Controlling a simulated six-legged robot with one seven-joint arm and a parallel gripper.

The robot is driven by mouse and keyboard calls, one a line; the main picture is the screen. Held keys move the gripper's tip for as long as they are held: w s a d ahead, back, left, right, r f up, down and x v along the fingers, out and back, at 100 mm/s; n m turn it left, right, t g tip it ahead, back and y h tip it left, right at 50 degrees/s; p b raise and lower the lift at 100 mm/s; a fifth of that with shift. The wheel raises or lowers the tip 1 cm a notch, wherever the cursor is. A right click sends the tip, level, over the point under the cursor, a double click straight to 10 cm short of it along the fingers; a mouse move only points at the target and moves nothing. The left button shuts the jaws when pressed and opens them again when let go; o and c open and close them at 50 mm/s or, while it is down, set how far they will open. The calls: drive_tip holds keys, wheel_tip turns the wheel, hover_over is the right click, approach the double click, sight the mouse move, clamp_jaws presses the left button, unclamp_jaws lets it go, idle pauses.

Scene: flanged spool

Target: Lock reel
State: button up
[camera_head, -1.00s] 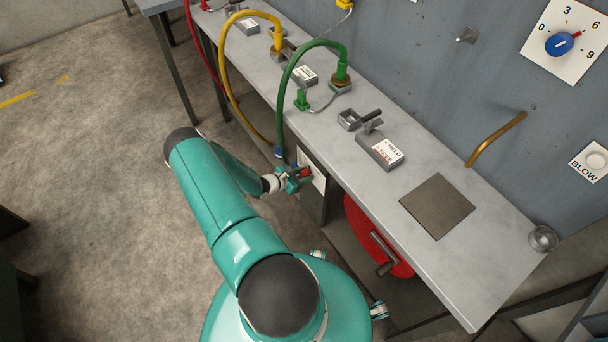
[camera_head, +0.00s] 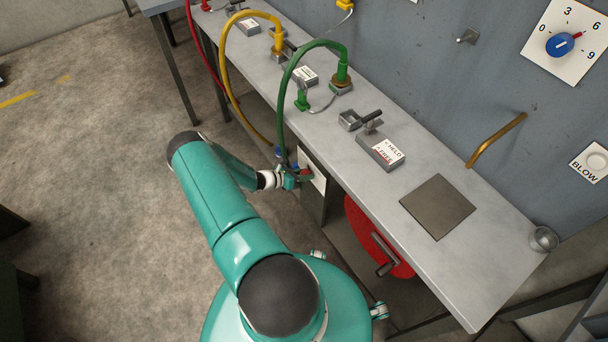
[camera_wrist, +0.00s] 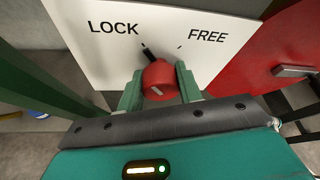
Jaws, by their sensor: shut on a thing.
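A red knob (camera_wrist: 159,80) sits on a white panel marked LOCK on the left and FREE on the right. A black pointer behind the knob leans up and left, on the LOCK side. My gripper (camera_wrist: 160,88) is shut on the knob, with a green finger on each side. In the head view, my gripper (camera_head: 296,178) is at the white panel (camera_head: 316,172) below the bench edge, mostly hiding the knob. The red reel (camera_head: 362,226) with its grey crank handle is under the bench, right of the panel; its flange also shows in the wrist view (camera_wrist: 250,60).
The grey bench (camera_head: 500,255) overhangs the panel and reel. A green hose (camera_head: 282,105) and a yellow hose (camera_head: 225,80) hang over its front edge, close to my gripper. The floor to the left is clear.

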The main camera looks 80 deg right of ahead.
drive_tip(key=o, duration=1)
drive_tip(key=v, duration=1.4)
